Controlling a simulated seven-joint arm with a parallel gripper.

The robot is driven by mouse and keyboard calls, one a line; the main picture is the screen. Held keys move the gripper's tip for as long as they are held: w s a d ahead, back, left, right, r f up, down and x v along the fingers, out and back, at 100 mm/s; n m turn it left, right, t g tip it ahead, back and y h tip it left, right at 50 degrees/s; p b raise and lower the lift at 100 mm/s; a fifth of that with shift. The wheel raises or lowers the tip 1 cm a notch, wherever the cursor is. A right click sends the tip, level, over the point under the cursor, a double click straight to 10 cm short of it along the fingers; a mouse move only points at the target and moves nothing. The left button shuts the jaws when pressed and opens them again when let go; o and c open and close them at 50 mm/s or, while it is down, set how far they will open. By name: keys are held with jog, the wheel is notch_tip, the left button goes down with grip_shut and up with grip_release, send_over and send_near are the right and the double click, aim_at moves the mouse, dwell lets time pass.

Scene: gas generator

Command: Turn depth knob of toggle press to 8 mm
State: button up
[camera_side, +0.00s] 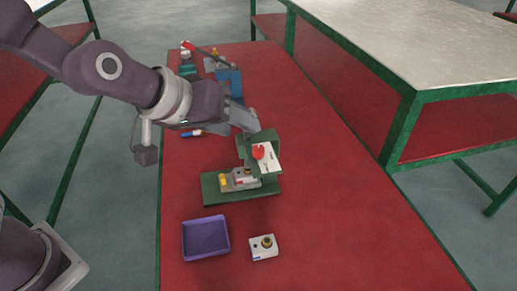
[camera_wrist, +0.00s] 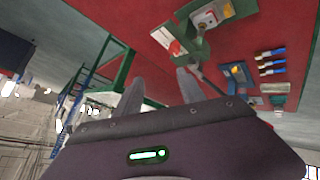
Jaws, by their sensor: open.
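The green toggle press (camera_side: 210,190) stands on the red table in the side view. A white plate (camera_side: 270,160) with a red knob (camera_side: 258,152) is on its upper part. The scale marks are too small to read. My gripper (camera_side: 246,121) is above and behind the press, close to its top, and looks apart from the knob. In the wrist view my gripper (camera_wrist: 160,90) has its two fingers spread with nothing between them. The press (camera_wrist: 197,50) is beyond the fingertips there, with the red-marked white plate (camera_wrist: 170,43) near the top centre.
A purple tray (camera_side: 205,238) and a small white block with a brass knob (camera_side: 263,247) lie in front of the press. The table's right side is clear.

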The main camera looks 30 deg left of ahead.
aim_at(257, 154)
jog(key=w+f+t+y, duration=0.1)
jog(key=f, duration=0.2)
jog(key=w+d+f+n+y, duration=0.1)
jog(key=f, duration=0.2)
jog(key=w+f+t+y, duration=0.1)
jog(key=w+f, duration=0.1)
jog(key=f, duration=0.1)
jog(key=shift+w+d+f+t+y, duration=0.1)
jog(key=shift+d+f+t+y, duration=0.2)
jog(key=shift+d+f+y, duration=0.1)
jog(key=shift+a+f+t+y, duration=0.2)
jog(key=shift+f+t+y, duration=0.5)
jog(key=shift+f+y, duration=0.3)
jog(key=t, duration=0.1)
jog(key=s+f+m+t+y, duration=0.1)
jog(key=t, duration=0.1)
jog(key=shift+s, duration=0.3)
jog(key=shift+s+d+r+m+t, duration=0.15)
jog(key=shift+s+m+t, duration=0.3)
jog(key=shift+t, duration=0.35)
jog(key=x, duration=0.7)
jog(key=shift+r, duration=0.1)
grip_shut()
